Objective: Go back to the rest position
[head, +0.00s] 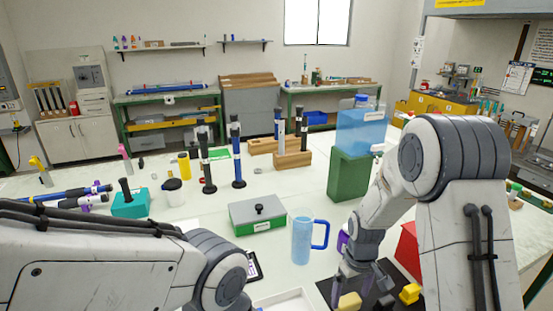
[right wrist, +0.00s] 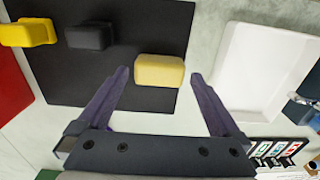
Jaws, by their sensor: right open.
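My right gripper (head: 352,278) points down over the black mat (head: 385,291) at the front right of the table. In the right wrist view its two purple fingers (right wrist: 158,76) are open. A pale yellow block (head: 349,301) lies on the mat just beyond the fingertips; in the right wrist view the block (right wrist: 159,70) shows between them with gaps on both sides. A dark block (right wrist: 90,36) and a bright yellow block (head: 410,293) are also on the mat. My left arm comes in from the left, but its gripper is out of view.
A white tray (right wrist: 228,83) stands beside the mat. A blue mug (head: 301,240), green-sided box (head: 257,226), green block (head: 349,176) and red box (head: 408,250) are near my right arm. Several black stands (head: 238,160) stand farther back.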

